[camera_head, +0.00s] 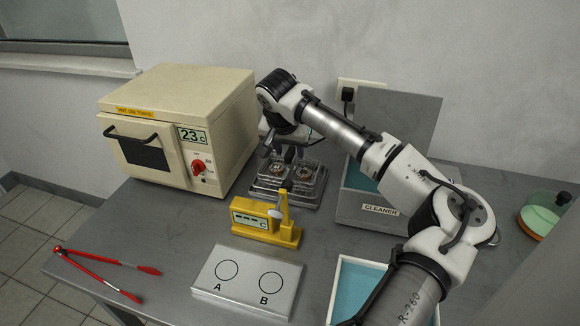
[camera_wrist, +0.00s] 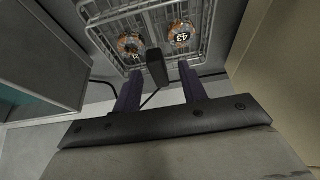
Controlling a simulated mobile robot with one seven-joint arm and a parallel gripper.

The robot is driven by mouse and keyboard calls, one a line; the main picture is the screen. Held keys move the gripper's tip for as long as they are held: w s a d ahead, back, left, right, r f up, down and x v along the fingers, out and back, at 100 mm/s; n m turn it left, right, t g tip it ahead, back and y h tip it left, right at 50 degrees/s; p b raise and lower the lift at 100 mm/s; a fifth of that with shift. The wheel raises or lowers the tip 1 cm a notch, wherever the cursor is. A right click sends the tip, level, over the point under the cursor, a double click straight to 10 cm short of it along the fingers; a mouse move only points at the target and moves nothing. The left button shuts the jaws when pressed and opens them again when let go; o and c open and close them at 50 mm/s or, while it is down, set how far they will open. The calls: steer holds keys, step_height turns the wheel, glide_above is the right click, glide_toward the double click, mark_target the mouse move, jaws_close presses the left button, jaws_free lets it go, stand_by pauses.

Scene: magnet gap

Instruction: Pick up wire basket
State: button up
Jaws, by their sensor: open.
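The wire basket (camera_head: 291,184) stands on the grey table in front of the oven's right side. In the wrist view the basket (camera_wrist: 106,36) shows its wire mesh at the top, with two round coppery pieces inside, one marked 43. A dark upright block (camera_wrist: 157,69), apparently the basket's handle, stands in front of the mesh. My gripper (camera_head: 285,154) is over the basket in the head view. In the wrist view my gripper (camera_wrist: 158,76) is open, with one finger on each side of the block. Whether either finger touches it cannot be told.
A cream oven (camera_head: 177,125) stands to the left, a grey cleaner tank (camera_head: 365,209) with raised lid to the right. A yellow gauge (camera_head: 265,222) is close in front. A plate marked A and B (camera_head: 246,280), red tongs (camera_head: 106,266) and a blue-lined tray (camera_head: 337,290) lie nearer.

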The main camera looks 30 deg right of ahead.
steer(key=shift+p+x, duration=0.35)
steer(key=shift+x, duration=1.35)
jaws_close()
